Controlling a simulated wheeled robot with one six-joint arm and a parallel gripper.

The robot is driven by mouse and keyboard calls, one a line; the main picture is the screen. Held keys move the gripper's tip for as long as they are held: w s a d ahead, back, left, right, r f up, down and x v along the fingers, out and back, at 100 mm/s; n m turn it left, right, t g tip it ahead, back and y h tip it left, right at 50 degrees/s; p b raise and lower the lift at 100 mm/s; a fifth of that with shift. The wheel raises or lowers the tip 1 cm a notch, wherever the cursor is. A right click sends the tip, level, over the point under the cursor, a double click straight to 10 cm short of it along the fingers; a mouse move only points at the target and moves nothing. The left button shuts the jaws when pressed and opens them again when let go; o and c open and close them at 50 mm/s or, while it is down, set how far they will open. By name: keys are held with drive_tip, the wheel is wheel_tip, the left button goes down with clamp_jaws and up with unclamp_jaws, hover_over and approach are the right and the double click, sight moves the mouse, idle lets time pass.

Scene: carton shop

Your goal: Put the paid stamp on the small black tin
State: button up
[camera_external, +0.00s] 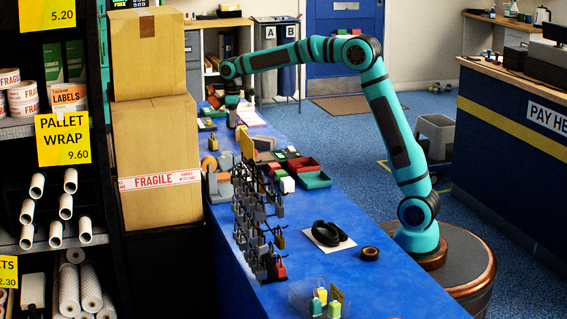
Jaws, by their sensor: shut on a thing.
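My gripper (232,106) is at the far end of the blue counter (345,280), pointing down, low over its top. It is shut on a small dark thing (232,119), too small and partly hidden to identify for sure as the paid stamp. I cannot tell if this thing touches the counter. I cannot make out the small black tin with certainty among the small items near the gripper.
A red tray (303,166) and a green tray (314,181) lie mid-counter. A rack of padlocks (250,215) stands along the left edge. A black ring-like object (325,233) and a dark roll (370,254) lie nearer. Stacked cartons (155,150) stand left. The near right counter is clear.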

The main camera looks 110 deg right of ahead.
drive_tip(key=w+a+r+n, duration=0.2)
drive_tip(key=w+a, duration=0.1)
drive_tip(key=a, duration=0.3)
drive_tip(key=w+a+r+n, duration=0.2)
drive_tip(key=w+a+r, duration=0.1)
drive_tip(key=a, duration=0.3)
approach(227, 153)
drive_tip(key=shift+d+f, duration=0.15)
drive_tip(key=shift+f, duration=1.2)
drive_tip(key=shift+d+f, duration=0.1)
drive_tip(key=shift+f, duration=1.25)
drive_tip(key=shift+f, duration=0.15)
drive_tip(key=o, duration=1)
wheel_tip(227, 153, up, 12)
drive_tip(key=shift+r, duration=0.2)
